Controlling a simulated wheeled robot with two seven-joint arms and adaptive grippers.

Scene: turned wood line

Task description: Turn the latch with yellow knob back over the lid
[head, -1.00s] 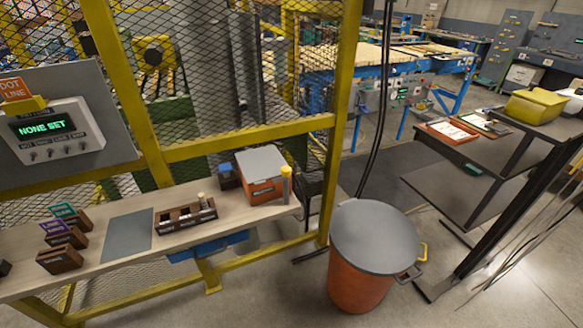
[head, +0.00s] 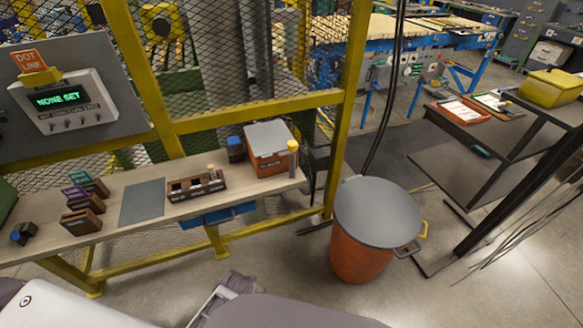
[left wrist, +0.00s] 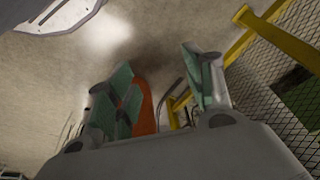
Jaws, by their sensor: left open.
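An orange box (head: 270,158) with a grey lid (head: 268,134) stands at the right end of the wooden bench in the head view. The yellow knob (head: 292,147) stands upright at the box's front right corner. The latch bar under it is too small to make out. My left gripper (left wrist: 165,82) is open and empty in the left wrist view, its green-padded fingers wide apart. In the head view my arm parts show low at the bottom edge, well below and apart from the box. My right gripper is not seen.
A dark wooden tray (head: 196,186) and a blue item (head: 236,149) sit left of the box. An orange bin (head: 365,250) with a grey lid stands on the floor to the right. A yellow fence post (head: 350,110) rises behind the bench end. A grey mat (head: 142,202) lies bare.

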